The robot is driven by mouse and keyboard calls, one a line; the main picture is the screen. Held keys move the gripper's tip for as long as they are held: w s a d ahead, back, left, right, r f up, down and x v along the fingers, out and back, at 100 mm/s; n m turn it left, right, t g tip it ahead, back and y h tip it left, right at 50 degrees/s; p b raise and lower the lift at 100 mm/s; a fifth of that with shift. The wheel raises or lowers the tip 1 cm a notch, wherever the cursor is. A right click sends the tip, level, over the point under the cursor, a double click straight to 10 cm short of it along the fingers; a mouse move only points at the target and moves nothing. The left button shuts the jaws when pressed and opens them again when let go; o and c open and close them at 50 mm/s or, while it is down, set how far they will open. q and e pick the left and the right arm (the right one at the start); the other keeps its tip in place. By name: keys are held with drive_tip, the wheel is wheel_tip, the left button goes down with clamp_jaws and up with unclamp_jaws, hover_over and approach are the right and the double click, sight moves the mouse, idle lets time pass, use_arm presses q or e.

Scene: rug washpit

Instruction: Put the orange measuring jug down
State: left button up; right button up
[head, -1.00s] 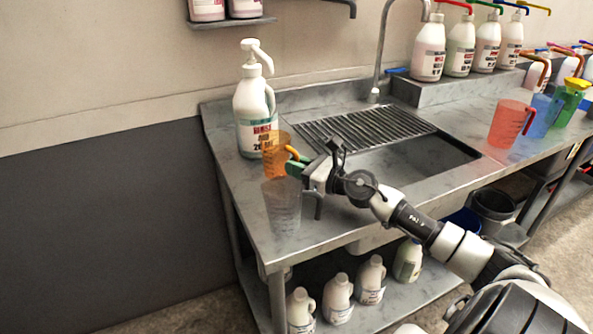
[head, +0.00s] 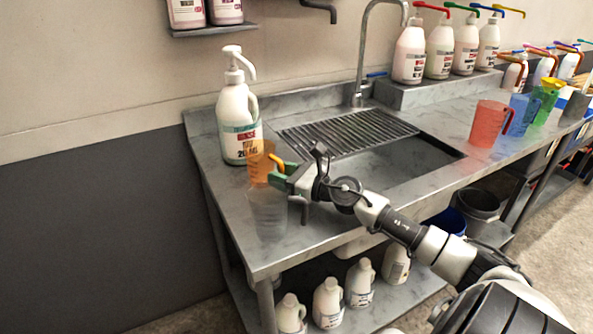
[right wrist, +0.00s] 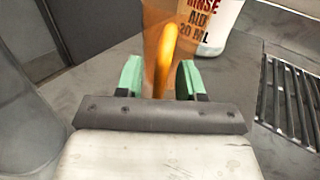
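The orange measuring jug (head: 259,165) stands upright on the left part of the metal counter (head: 330,215), in front of a large white pump bottle (head: 238,125). Its base is partly hidden by a clear jug (head: 267,216). My right gripper (head: 280,175) is at the jug's handle side. In the right wrist view the orange handle (right wrist: 166,50) lies between the two green fingers (right wrist: 160,78), with a gap showing on its left, so the fingers look open around it. My left gripper is not in view.
A ribbed drainer (head: 345,133) and sink basin (head: 400,165) lie to the right. Red (head: 488,124), blue (head: 520,115) and green (head: 545,100) jugs stand further right. Several pump bottles stand on the raised ledge, and white jugs sit on the shelf below.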

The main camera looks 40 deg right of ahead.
drive_tip(key=b+v, duration=0.2)
drive_tip(key=v, duration=0.8)
drive_tip(key=shift+s+d, duration=0.1)
drive_tip(key=shift+s, duration=0.15)
drive_tip(key=shift+v, duration=0.8)
drive_tip(key=shift+r, duration=0.1)
